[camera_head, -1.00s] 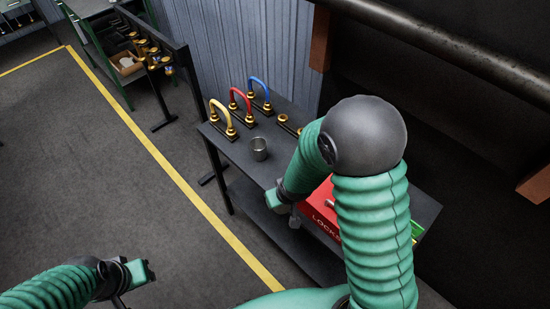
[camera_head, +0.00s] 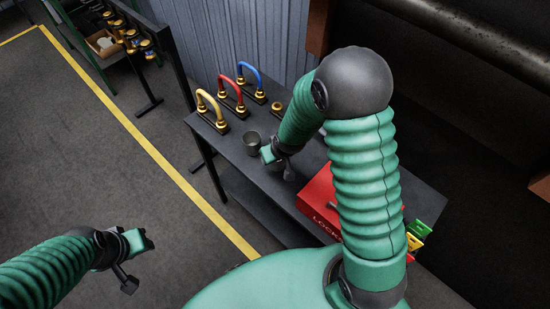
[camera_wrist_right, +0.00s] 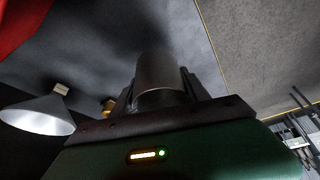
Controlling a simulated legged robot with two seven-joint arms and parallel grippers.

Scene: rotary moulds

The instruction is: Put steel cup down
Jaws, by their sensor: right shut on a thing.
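The steel cup (camera_head: 253,144) is a small grey cylinder at the near left part of the dark table (camera_head: 235,158). My right gripper (camera_head: 261,149) is at the cup's near right side. In the right wrist view the cup (camera_wrist_right: 158,75) is between the two dark fingers (camera_wrist_right: 160,92), which are shut on it. The cup looks upright in the head view; I cannot tell whether its base touches the table. My left gripper (camera_head: 148,239) hangs over the floor at lower left, away from the table; its finger opening is not clear.
Yellow (camera_head: 209,106), red (camera_head: 230,88) and blue (camera_head: 250,77) padlock-like arches stand on bases behind the cup.

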